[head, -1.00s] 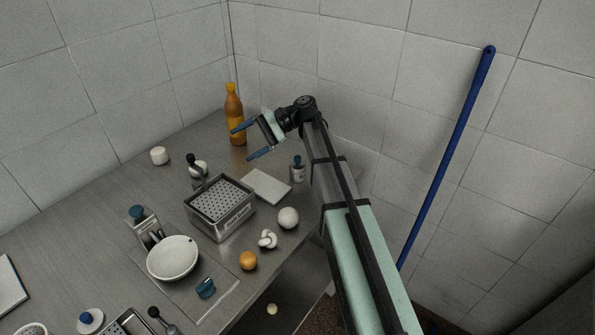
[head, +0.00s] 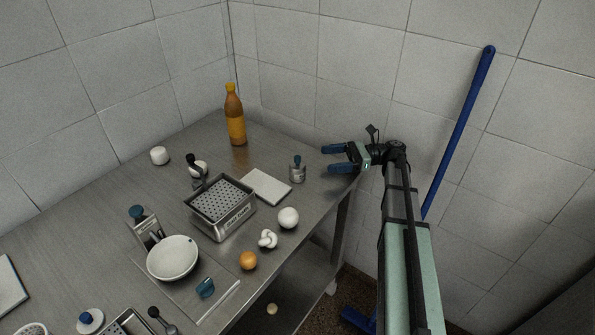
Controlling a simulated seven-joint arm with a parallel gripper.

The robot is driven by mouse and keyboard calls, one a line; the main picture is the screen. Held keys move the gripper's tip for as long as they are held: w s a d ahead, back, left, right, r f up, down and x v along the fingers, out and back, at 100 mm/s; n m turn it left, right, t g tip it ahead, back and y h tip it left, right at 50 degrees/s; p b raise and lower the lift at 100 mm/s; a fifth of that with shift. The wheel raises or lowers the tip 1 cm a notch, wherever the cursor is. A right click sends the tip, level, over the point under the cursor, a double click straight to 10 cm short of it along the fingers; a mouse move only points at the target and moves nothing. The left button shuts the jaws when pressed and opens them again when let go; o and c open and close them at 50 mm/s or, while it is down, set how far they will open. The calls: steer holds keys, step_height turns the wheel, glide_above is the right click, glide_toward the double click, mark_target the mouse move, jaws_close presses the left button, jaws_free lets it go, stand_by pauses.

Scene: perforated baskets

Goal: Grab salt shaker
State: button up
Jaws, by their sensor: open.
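A small grey metal container with a blue top (head: 297,171) stands upright near the right edge of the table. It may be the salt shaker, but it is too small to be sure. My gripper (head: 329,158) is open and empty, with its blue fingers pointing left. It is to the right of this container and apart from it. The container lies in full view.
A white board (head: 265,186) and a perforated metal basket (head: 222,226) lie left of the container. A white ball (head: 288,217), an orange ball (head: 249,261), a white bowl (head: 172,258) and an amber bottle (head: 235,118) are on the table (head: 130,188). A blue pole (head: 460,130) leans on the wall.

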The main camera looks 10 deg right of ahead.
glide_toward(291, 165)
steer(key=a, duration=0.4)
steer(key=shift+w+a+r, duration=0.25)
steer(key=shift+a+r, duration=0.05)
steer(key=shift+a, duration=0.05)
steer(key=a, duration=0.4)
steer(key=shift+s+a, duration=0.1)
steer(key=shift+s, duration=0.3)
steer(key=shift+a, duration=0.5)
steer(key=c, duration=1.1)
